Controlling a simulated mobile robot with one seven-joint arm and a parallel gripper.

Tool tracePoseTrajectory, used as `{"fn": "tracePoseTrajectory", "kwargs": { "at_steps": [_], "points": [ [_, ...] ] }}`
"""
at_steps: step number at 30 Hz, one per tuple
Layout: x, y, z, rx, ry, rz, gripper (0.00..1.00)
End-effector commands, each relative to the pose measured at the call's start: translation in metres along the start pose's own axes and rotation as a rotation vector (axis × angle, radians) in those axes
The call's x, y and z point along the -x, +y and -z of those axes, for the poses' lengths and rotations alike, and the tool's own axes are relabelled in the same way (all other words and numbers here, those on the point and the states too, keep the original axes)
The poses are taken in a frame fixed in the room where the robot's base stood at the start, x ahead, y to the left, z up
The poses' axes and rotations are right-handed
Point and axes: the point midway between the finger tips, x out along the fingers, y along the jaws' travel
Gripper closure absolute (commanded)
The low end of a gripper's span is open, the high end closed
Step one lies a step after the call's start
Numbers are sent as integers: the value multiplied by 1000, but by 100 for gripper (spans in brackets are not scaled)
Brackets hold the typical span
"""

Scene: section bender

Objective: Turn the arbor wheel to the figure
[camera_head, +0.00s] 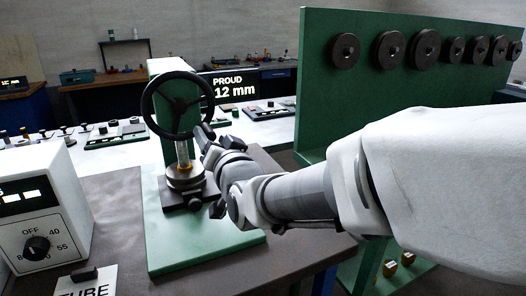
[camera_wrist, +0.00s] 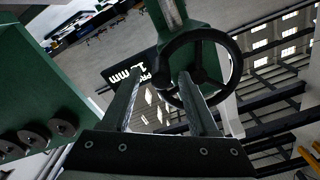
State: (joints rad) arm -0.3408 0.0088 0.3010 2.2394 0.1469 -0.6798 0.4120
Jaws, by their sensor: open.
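The arbor wheel (camera_head: 179,105) is a black spoked handwheel on a metal shaft, mounted on a green press with a green base plate (camera_head: 190,239). It also shows in the wrist view (camera_wrist: 192,65), beyond my fingers. My gripper (camera_head: 205,132) is at the right side of the wheel's rim; its fingers also show in the wrist view (camera_wrist: 160,88). They are apart with nothing clearly between them. I cannot tell whether a finger touches the rim. A dark display (camera_head: 232,87) behind the wheel reads "PROUD" and "12 mm", its left edge partly hidden. It appears tilted in the wrist view.
A green panel (camera_head: 400,95) with several black discs stands at the right, behind my arm. A white control box (camera_head: 45,205) with a dial stands at the left. A "TUBE" card (camera_head: 86,283) lies on the grey bench (camera_head: 112,205). Benches with small tools stand behind.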

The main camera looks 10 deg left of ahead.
Motion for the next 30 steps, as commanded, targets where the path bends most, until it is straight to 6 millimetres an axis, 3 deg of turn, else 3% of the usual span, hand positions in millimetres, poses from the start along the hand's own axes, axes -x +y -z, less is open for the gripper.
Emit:
{"fn": "tracePoseTrajectory", "kwargs": {
  "at_steps": [17, 30],
  "points": [
    [100, 0, 0, 1, 0, 0, 40],
    [125, 1, -1, 0, -2, -2, 40]
  ]
}}
